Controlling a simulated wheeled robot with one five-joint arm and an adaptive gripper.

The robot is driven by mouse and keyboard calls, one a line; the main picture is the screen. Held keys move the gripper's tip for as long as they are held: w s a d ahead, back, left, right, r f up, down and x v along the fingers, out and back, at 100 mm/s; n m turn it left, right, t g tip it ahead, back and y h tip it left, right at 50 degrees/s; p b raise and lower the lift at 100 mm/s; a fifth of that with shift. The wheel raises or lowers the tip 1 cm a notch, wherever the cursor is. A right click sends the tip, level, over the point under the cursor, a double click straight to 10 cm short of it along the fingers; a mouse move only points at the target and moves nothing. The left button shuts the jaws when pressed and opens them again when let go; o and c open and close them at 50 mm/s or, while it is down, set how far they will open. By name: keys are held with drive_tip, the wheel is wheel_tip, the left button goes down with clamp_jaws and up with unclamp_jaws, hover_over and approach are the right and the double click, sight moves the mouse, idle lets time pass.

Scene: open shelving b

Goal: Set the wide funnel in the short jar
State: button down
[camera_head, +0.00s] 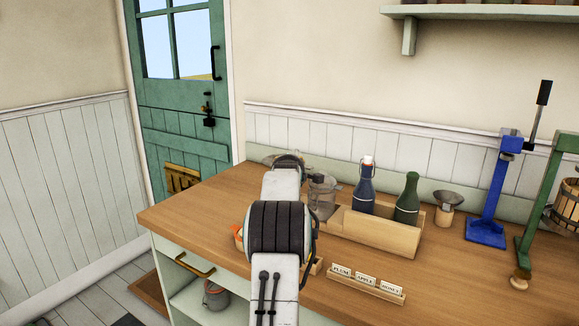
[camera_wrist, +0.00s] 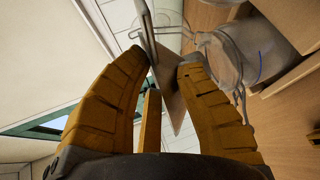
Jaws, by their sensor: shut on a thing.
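My gripper (camera_wrist: 165,65) is shut on a thin grey piece (camera_wrist: 172,88) in the wrist view, seen nearly edge-on, which looks like part of the wide funnel. Its full shape is hidden by the fingers. In the head view my arm hides most of the gripper, above the counter's back left. A clear glass jar (camera_head: 325,187) stands just right of the gripper there. It shows beside the right finger in the wrist view (camera_wrist: 235,48), with wire fittings. I cannot tell whether the held piece touches it.
A wooden crate (camera_head: 375,234) beside the jar holds a blue bottle (camera_head: 366,192) and a green bottle (camera_head: 407,200). A dark funnel on a small tan base (camera_head: 446,211) stands right of it. A label rack (camera_head: 366,284) lies in front. A blue press (camera_head: 487,231) stands further right.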

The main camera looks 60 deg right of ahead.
drive_tip(key=shift+f+b, duration=1.6)
drive_tip(key=shift+f, duration=0.05)
idle(2.3)
drive_tip(key=c, duration=1.2)
unclamp_jaws()
drive_tip(key=shift+c, duration=0.2)
drive_tip(key=shift+o, duration=0.2)
